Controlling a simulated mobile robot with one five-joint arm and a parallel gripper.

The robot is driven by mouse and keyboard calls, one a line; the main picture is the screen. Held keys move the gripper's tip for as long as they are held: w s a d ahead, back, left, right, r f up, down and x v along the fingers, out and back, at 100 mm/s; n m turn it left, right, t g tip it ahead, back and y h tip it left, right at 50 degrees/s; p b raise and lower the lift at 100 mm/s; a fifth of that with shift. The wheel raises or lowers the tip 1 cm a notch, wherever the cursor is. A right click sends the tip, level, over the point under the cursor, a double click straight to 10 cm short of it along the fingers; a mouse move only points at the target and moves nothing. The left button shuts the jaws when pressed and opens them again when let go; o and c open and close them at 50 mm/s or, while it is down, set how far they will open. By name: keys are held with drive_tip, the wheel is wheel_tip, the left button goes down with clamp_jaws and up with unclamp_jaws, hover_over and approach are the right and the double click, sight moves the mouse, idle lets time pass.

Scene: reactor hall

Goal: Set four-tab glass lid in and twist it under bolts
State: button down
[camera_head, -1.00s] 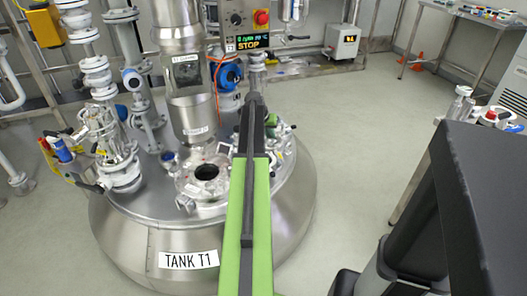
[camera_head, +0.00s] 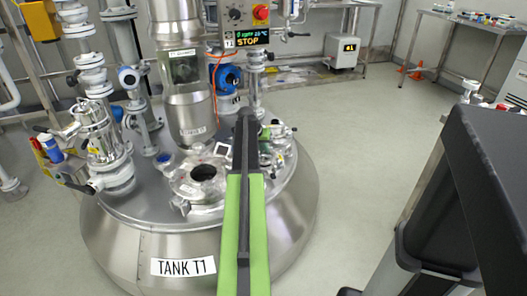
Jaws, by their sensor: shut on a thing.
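The round port (camera_head: 203,173) on top of the steel tank (camera_head: 168,238) is open, with a dark hole in a pale metal ring. Small fittings stand around its ring; I cannot make out single bolts. I cannot pick out the four-tab glass lid. My green and black arm reaches up the middle of the picture, just right of the port, and hides part of the tank top. My gripper does not show, so I cannot see its jaws or anything in them.
A steel column with a sight window (camera_head: 182,75) stands behind the port. Pipes and valves (camera_head: 105,150) crowd the left. A control box (camera_head: 246,30) reads STOP at the back. Small fittings (camera_head: 280,133) stand right of my arm.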

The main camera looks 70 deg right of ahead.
wheel_tip(320, 180, down, 2)
drive_tip(key=shift+f+b, duration=0.1)
drive_tip(key=shift+b, duration=0.55)
drive_tip(key=shift+s+a+n+t, duration=0.15)
drive_tip(key=shift+n+t, duration=0.25)
drive_tip(key=shift+n, duration=0.5)
drive_tip(key=n+t, duration=0.1)
drive_tip(key=n, duration=0.1)
drive_tip(key=shift+s+n, duration=0.1)
drive_tip(key=shift+n, duration=0.2)
drive_tip(key=c, duration=1.4)
unclamp_jaws()
drive_tip(key=shift+o, duration=0.2)
wheel_tip(320, 180, up, 6)
drive_tip(key=p, duration=0.6)
